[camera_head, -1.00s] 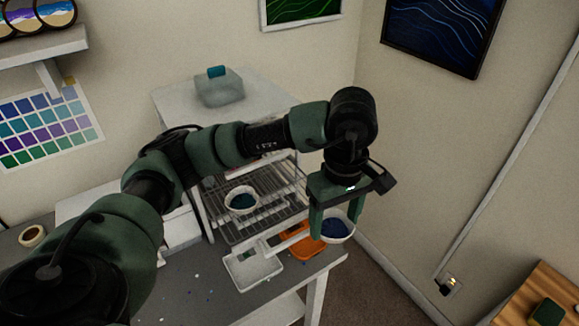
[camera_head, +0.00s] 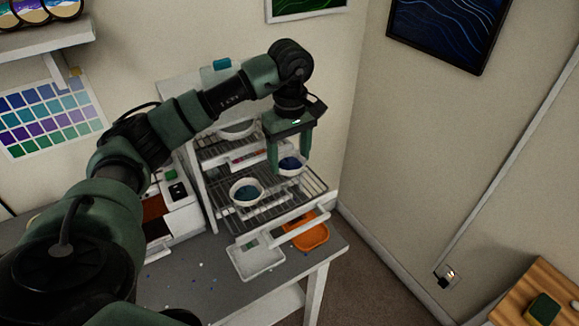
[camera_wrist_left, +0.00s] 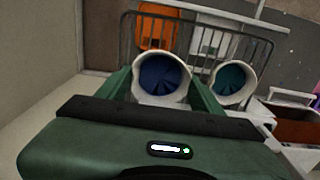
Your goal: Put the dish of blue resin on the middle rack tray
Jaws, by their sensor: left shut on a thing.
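The dish of blue resin (camera_head: 291,166) is a white round dish with dark blue inside. My left gripper (camera_head: 290,163) is shut on it, fingers on either side, over the right part of a pulled-out wire rack tray (camera_head: 277,206). I cannot tell whether the dish touches the wires. In the left wrist view the dish (camera_wrist_left: 162,80) sits between the fingers. A second white dish with teal resin (camera_head: 246,191) stands on the same tray, left of the held dish. My right gripper is not in view.
An orange tray (camera_head: 308,236) and a white scale (camera_head: 256,258) lie on the grey table below the rack tray. Another white dish (camera_head: 238,130) shows higher in the rack, partly behind my arm. The wall is close on the right.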

